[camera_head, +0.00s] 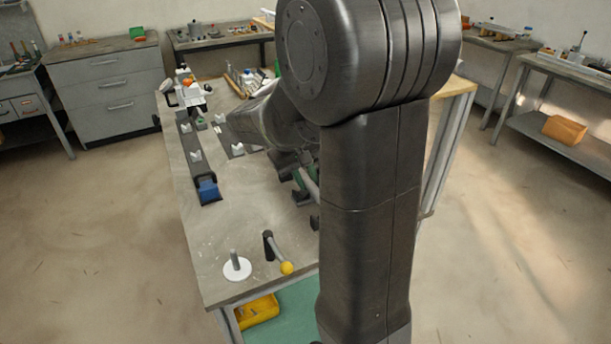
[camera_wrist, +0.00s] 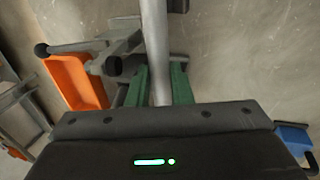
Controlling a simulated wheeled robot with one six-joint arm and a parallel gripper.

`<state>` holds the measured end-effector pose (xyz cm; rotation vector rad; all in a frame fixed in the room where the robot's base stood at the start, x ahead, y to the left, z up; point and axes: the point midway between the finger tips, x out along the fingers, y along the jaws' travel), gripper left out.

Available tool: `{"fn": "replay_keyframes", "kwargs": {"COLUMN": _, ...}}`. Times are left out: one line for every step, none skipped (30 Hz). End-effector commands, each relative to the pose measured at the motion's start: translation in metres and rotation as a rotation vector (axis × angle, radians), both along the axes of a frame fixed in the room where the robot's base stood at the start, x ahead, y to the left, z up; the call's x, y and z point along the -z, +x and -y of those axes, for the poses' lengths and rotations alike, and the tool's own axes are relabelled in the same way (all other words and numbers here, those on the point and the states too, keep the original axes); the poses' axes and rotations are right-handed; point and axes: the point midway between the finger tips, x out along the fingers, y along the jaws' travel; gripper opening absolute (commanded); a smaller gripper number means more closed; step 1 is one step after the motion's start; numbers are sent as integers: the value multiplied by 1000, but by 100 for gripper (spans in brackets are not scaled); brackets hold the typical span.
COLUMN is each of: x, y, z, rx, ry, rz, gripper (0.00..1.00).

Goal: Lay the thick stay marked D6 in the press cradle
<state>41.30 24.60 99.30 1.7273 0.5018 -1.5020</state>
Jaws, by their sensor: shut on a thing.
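In the wrist view, my gripper (camera_wrist: 160,84) is shut on a grey round stay (camera_wrist: 156,40), with one green finger on each side of it. The stay runs away from the jaws toward the top of the picture. No D6 mark is readable on it. In the head view, my gripper (camera_head: 302,184) is low over the bench's right side, partly hidden behind my arm. A short grey length of the stay (camera_head: 312,184) shows beside the green finger. I cannot make out the press cradle for certain; my arm hides part of the bench.
On the bench (camera_head: 240,205), a dark rail with white blocks ends in a blue block (camera_head: 208,190). A white disc with a peg (camera_head: 237,268) and a yellow-knobbed lever (camera_head: 287,268) stand at the near end. An orange bin (camera_wrist: 72,82) shows in the wrist view.

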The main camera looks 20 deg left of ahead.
Motion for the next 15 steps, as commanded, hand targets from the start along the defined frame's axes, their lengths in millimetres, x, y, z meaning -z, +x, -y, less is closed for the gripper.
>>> {"fn": "replay_keyframes", "kwargs": {"x": 7, "y": 0, "z": 0, "rx": 0, "ry": 0, "rz": 0, "gripper": 0}}
{"fn": "replay_keyframes", "kwargs": {"x": 10, "y": 0, "z": 0, "rx": 0, "ry": 0, "rz": 0, "gripper": 0}}
{"fn": "replay_keyframes", "kwargs": {"x": 13, "y": 0, "z": 0, "rx": 0, "ry": 0, "rz": 0, "gripper": 0}}
{"fn": "replay_keyframes", "kwargs": {"x": 15, "y": 0, "z": 0, "rx": 0, "ry": 0, "rz": 0, "gripper": 0}}
{"fn": "replay_keyframes", "kwargs": {"x": 18, "y": 0, "z": 0, "rx": 0, "ry": 0, "rz": 0, "gripper": 0}}
{"fn": "replay_keyframes", "kwargs": {"x": 21, "y": 0, "z": 0, "rx": 0, "ry": 0, "rz": 0, "gripper": 0}}
{"fn": "replay_keyframes", "kwargs": {"x": 24, "y": 0, "z": 0, "rx": 0, "ry": 0, "rz": 0, "gripper": 0}}
{"fn": "replay_keyframes", "kwargs": {"x": 26, "y": 0, "z": 0, "rx": 0, "ry": 0, "rz": 0, "gripper": 0}}
{"fn": "replay_keyframes", "kwargs": {"x": 29, "y": 0, "z": 0, "rx": 0, "ry": 0, "rz": 0, "gripper": 0}}
{"fn": "replay_keyframes", "kwargs": {"x": 32, "y": 0, "z": 0, "rx": 0, "ry": 0, "rz": 0, "gripper": 0}}
{"fn": "replay_keyframes", "kwargs": {"x": 34, "y": 0, "z": 0, "rx": 0, "ry": 0, "rz": 0, "gripper": 0}}
{"fn": "replay_keyframes", "kwargs": {"x": 37, "y": 0, "z": 0, "rx": 0, "ry": 0, "rz": 0, "gripper": 0}}
{"fn": "replay_keyframes", "kwargs": {"x": 39, "y": 0, "z": 0, "rx": 0, "ry": -1, "rz": -1, "gripper": 0}}
{"fn": "replay_keyframes", "kwargs": {"x": 41, "y": 0, "z": 0, "rx": 0, "ry": -1, "rz": -1, "gripper": 0}}
{"fn": "replay_keyframes", "kwargs": {"x": 44, "y": 0, "z": 0, "rx": 0, "ry": -1, "rz": -1, "gripper": 0}}
